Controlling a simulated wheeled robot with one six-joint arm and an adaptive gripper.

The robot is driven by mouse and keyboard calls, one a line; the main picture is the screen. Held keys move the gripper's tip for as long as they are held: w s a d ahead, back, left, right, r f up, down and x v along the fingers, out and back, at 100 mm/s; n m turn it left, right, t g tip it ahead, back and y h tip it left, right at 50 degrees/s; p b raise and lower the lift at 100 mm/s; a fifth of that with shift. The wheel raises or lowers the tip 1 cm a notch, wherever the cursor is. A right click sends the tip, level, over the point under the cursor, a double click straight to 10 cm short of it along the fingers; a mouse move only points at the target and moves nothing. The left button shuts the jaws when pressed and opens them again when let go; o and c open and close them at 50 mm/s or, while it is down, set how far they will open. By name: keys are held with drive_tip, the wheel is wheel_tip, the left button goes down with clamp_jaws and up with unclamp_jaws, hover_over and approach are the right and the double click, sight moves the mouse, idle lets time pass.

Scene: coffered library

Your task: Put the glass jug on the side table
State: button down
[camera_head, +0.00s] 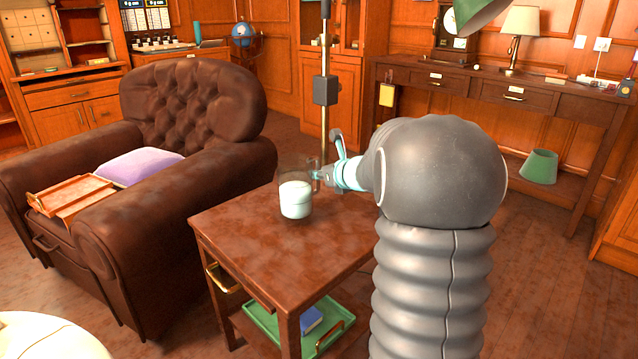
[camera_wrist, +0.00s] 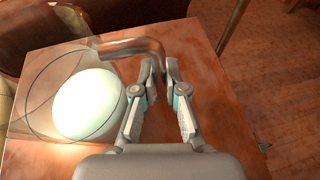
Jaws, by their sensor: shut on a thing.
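The glass jug (camera_head: 296,200) is clear and holds white liquid in its lower part. It is upright over the top of the side table (camera_head: 240,232); I cannot tell whether its base touches the wood. My gripper (camera_head: 326,176) reaches in from the right and is shut on the jug's handle. In the wrist view the jug (camera_wrist: 85,104) is left of my gripper (camera_wrist: 159,68), and its handle runs between the fingertips. The reddish-brown side table (camera_wrist: 225,125) fills much of the area below.
A brown leather armchair (camera_head: 190,110) with a purple cushion (camera_head: 138,166) and a wooden tray (camera_head: 72,192) stands left of the table. A lamp pole (camera_head: 325,115) rises behind it. The lower shelf holds a green tray (camera_head: 262,318) and a blue book (camera_head: 311,320). The tabletop around the jug is clear.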

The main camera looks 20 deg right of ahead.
drive_tip(key=shift+f, duration=0.95)
drive_tip(key=shift+f+b, duration=0.2)
drive_tip(key=shift+b, duration=0.15)
drive_tip(key=c, duration=1.2)
unclamp_jaws()
drive_tip(key=shift+r, duration=0.1)
